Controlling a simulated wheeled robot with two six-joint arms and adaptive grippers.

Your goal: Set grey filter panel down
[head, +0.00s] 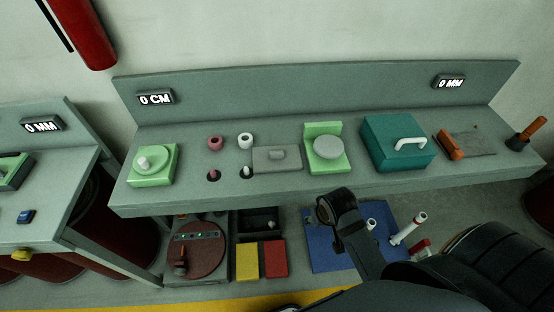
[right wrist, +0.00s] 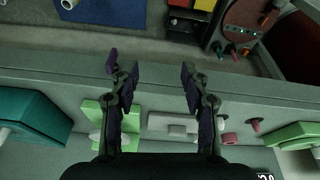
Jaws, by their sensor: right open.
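The grey filter panel (head: 277,158), a flat grey plate with a small raised handle, lies flat on the grey-green bench (head: 240,193) between a white ring and a green holder. It also shows in the right wrist view (right wrist: 160,121), partly hidden behind a finger. My right gripper (head: 337,207) is at the bench's front edge, to the right of and nearer than the panel. In the right wrist view its two fingers (right wrist: 152,72) are spread wide with nothing between them. The panel is apart from the gripper. My left gripper is not in view.
A green holder with a grey disc (head: 328,148) stands right of the panel; a teal case (head: 385,150) is further right. Pink (head: 215,143) and white (head: 245,141) rings and small pegs stand left. A blue mat (head: 318,250) and coloured bins (head: 274,258) lie below the bench.

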